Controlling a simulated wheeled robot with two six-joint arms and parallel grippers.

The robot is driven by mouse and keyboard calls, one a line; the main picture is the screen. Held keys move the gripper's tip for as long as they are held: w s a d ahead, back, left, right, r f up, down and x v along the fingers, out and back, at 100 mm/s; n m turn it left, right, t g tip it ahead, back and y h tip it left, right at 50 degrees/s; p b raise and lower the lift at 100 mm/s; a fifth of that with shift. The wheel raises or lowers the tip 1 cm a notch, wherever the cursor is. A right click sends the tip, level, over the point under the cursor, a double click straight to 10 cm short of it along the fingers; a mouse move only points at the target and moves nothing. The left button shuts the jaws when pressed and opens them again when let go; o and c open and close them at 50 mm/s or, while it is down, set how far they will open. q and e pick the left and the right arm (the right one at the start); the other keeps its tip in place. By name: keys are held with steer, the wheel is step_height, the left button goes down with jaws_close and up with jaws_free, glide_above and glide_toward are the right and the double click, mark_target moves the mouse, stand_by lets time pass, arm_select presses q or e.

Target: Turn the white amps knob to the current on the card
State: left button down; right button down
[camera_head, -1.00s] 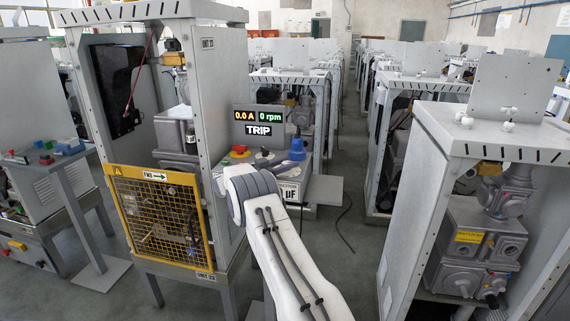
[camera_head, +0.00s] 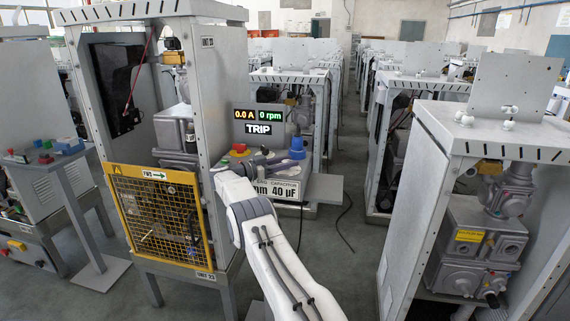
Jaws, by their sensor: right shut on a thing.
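My right gripper (camera_head: 264,159) is small and dark at the control panel of the near machine, at the end of my white right arm. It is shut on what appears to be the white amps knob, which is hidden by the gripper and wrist. The display (camera_head: 259,121) above reads 0.0 A, 0 rpm and TRIP. My left gripper is not in view.
A red button on a yellow base (camera_head: 239,150) stands left of my gripper, and a blue part (camera_head: 297,149) stands close on its right. The machine's tall grey cabinet (camera_head: 226,95) rises at the left. A yellow mesh guard (camera_head: 158,217) is on its front.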

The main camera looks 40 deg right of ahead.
steer(key=shift+s+d+r, duration=0.1)
steer(key=shift+d+r, duration=0.1)
steer(key=shift+r, duration=0.1)
steer(key=c, duration=0.7)
jaws_free()
steer(key=shift+o, duration=1.4)
steer(key=shift+s+d, duration=0.1)
steer(key=shift+a+f, duration=0.2)
steer(key=shift+a, duration=0.1)
steer(key=w+a+b, duration=0.1)
steer(key=a, duration=0.9)
steer(key=shift+w+b, duration=0.35)
steer(key=shift+a, duration=0.1)
